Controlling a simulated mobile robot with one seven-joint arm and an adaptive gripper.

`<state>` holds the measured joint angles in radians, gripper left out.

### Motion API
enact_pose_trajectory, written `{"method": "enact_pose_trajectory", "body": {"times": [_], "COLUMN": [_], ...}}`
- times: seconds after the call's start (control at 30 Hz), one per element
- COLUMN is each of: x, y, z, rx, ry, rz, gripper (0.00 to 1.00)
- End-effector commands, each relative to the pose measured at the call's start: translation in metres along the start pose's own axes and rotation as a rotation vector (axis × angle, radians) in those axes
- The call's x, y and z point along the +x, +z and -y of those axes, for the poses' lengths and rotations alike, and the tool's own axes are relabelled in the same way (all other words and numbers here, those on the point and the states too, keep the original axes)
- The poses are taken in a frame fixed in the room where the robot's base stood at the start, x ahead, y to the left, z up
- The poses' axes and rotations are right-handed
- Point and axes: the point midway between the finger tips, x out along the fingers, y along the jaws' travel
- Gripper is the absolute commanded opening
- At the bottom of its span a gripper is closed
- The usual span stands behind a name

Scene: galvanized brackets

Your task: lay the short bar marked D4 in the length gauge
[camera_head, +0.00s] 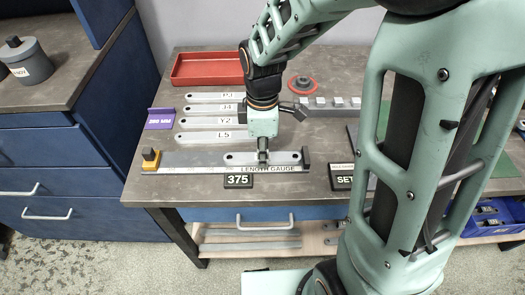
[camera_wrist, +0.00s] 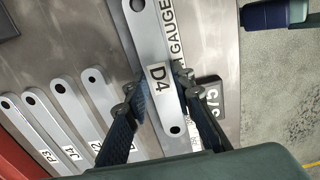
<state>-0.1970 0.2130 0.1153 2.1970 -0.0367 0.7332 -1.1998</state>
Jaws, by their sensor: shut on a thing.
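The short grey bar marked D4 (camera_wrist: 157,72) has a hole near each end. My gripper (camera_wrist: 166,92) is shut on it, one finger on each long side close to the label. In the head view my gripper (camera_head: 263,155) points down at the right half of the length gauge (camera_head: 200,159), and the bar (camera_head: 238,158) lies along the gauge's length. The bar's right end is close to the dark end stop (camera_head: 306,160). An orange and black block (camera_head: 151,158) sits at the gauge's left end. I cannot tell whether the bar touches the gauge bed.
Several longer labelled bars (camera_head: 205,122) lie behind the gauge. A display reading 375 (camera_head: 238,181) is at its front. A red tray (camera_head: 207,68), a purple sign (camera_head: 160,118), a red round item (camera_head: 303,84) and small grey blocks (camera_head: 330,102) stand farther back. A "SET" plate (camera_head: 345,182) is to the right.

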Motion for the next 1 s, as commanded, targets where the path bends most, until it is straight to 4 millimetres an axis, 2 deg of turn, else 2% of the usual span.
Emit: {"method": "enact_pose_trajectory", "body": {"times": [0.03,0.07,0.23,0.5,0.63,0.77,1.0], "x": [0.0,0.0,0.0,-0.001,-0.011,-0.034,-0.086], "y": [0.0,0.0,0.0,0.0,0.0,0.0,0.0], "z": [0.0,0.0,0.0,0.0,-0.001,-0.002,-0.002], "rx": [0.0,0.0,0.0,0.0,0.0,0.001,0.001], "ry": [0.001,0.001,0.001,0.0,0.004,0.007,0.006], "rz": [0.0,0.0,0.0,0.0,-0.001,-0.002,-0.002], "gripper": [0.0,0.26,0.43,0.43,0.43,0.43,0.43]}}
